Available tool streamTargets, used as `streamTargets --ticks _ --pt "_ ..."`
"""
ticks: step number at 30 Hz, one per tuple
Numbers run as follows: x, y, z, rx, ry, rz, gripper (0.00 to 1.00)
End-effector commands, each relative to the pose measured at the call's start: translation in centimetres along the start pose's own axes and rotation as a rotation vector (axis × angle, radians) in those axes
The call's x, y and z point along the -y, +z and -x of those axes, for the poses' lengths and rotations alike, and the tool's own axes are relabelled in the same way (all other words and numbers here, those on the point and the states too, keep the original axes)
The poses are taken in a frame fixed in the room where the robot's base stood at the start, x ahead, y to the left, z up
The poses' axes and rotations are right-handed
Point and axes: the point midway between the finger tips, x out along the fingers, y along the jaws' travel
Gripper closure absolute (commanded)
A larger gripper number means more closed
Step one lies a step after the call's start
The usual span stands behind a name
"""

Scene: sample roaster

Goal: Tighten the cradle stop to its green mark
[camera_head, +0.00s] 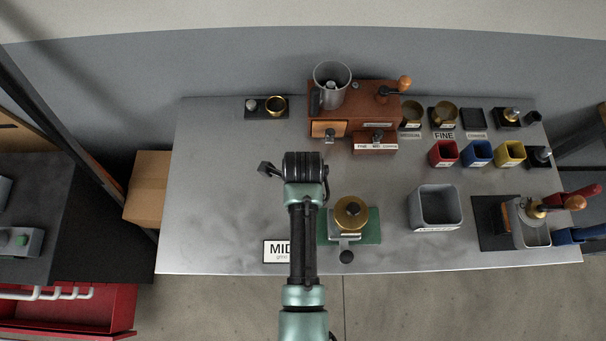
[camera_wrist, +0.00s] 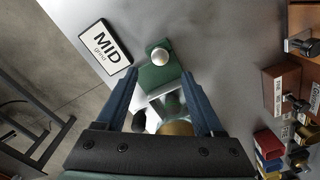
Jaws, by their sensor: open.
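The cradle is a green base plate (camera_head: 372,228) with a round brass part (camera_head: 350,212) on it. A pale bracket and a black knob (camera_head: 347,257) show at its front. In the wrist view the green plate (camera_wrist: 158,76) carries a round silver knob (camera_wrist: 160,57), with the pale bracket, black knob (camera_wrist: 139,121) and brass part (camera_wrist: 178,128) nearer the camera. I cannot make out a green mark.
A MID sign (camera_head: 276,251) lies left of the cradle, partly behind my arm. A grey bin (camera_head: 436,207) stands to the right. A brown grinder (camera_head: 355,100) is at the back, with red, blue and yellow cups (camera_head: 476,153) beside it.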

Motion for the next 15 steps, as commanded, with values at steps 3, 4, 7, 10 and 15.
streamTargets --ticks 3,4,7,10,15 --pt "0.0 0.0 2.0 0.001 -0.002 0.0 0.31" --pt "0.0 0.0 2.4 0.001 -0.002 0.0 0.31" --pt "0.0 0.0 3.7 0.001 -0.001 0.0 0.31" --pt "0.0 0.0 4.5 0.0 0.0 0.0 0.31" --pt "0.0 0.0 4.9 -0.001 0.002 0.0 0.31"
